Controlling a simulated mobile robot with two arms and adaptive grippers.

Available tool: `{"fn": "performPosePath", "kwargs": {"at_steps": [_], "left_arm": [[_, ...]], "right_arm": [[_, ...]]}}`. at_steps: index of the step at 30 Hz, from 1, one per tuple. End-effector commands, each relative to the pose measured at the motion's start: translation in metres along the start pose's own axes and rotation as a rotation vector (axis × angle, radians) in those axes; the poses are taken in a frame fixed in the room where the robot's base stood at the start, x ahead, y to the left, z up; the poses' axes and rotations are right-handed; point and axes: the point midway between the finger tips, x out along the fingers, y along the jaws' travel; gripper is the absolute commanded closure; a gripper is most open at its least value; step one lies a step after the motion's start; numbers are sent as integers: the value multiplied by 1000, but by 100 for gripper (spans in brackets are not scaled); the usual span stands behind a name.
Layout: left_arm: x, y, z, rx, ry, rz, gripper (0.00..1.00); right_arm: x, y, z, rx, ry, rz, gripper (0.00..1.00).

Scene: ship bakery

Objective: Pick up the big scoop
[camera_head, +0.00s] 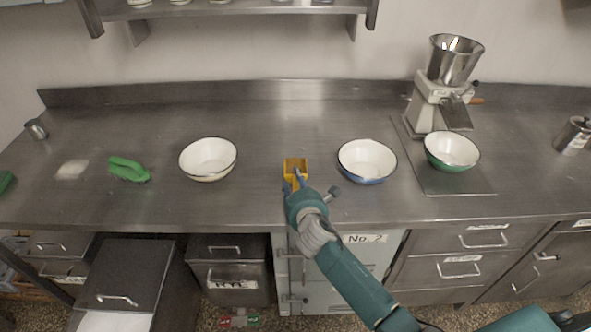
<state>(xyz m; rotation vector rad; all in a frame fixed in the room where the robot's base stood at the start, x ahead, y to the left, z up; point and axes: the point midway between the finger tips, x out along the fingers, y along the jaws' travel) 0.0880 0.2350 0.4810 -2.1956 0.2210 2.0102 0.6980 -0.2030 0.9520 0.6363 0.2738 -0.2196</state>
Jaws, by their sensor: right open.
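A yellow scoop (296,163) lies on the steel counter, near the middle in the head view. Its square pan faces the back and its handle side points toward me. My right gripper (295,182) is over the near end of the scoop and hides most of its handle. The gripper is open; whether its fingers touch the scoop I cannot tell. My left gripper is not in view.
A white bowl (208,159) stands left of the scoop and a blue-rimmed bowl (367,161) right of it. A green bowl (452,151) stands by a grinder (436,100). A green brush (128,170) lies farther left. The counter (270,120) behind the scoop is clear.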

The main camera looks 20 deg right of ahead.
Motion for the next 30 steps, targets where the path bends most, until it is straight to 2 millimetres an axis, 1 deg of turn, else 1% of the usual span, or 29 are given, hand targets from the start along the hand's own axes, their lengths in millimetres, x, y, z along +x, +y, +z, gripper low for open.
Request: {"fn": "performPosePath", "kwargs": {"at_steps": [3, 10, 11, 12, 14, 15, 17, 26, 30], "left_arm": [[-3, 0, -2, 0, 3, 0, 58], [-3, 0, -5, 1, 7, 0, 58], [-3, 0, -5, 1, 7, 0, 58], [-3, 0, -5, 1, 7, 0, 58], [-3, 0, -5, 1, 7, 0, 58], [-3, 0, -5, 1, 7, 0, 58], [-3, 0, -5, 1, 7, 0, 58], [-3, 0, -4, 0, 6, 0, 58], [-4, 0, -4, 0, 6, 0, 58]], "right_arm": [[6, -1, -1, 0, 2, -3, 60], [7, -1, -2, 0, 2, -1, 60], [7, -1, -2, 0, 2, -1, 62], [7, -1, -2, 0, 2, -1, 70], [7, -1, -2, 0, 2, -1, 82], [7, -1, -2, 0, 2, -1, 90], [7, -1, -2, 0, 2, -1, 100], [7, 0, -1, 0, 1, 0, 100], [6, 2, 4, 0, -1, 0, 100]]}}
